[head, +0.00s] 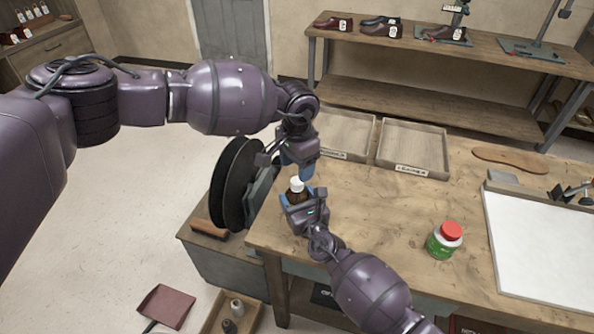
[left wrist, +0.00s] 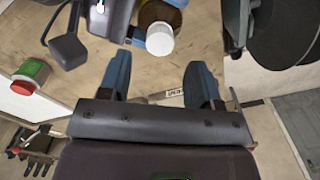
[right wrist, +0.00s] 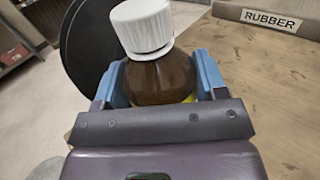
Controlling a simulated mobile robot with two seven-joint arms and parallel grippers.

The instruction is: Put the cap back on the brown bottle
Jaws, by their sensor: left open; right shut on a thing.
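The brown bottle (head: 294,197) is near the left end of the workbench, between the fingers of my right gripper (head: 304,198), which is shut on its body. The white ribbed cap (head: 297,184) sits on top of the bottle. In the right wrist view, the cap (right wrist: 142,28) covers the neck above the brown shoulder (right wrist: 160,78); I cannot tell how tightly it is on. My left gripper (head: 305,178) is open and empty, pointing down just above and beside the cap. In the left wrist view, the cap (left wrist: 160,39) lies beyond the open fingers. The bottle's base is hidden.
A green jar with a red lid (head: 445,240) stands on the workbench (head: 385,215) to the right. Two wooden trays (head: 414,146) are at the back. A white board (head: 545,250) lies at far right. Black round discs (head: 238,185) stand close left of my grippers.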

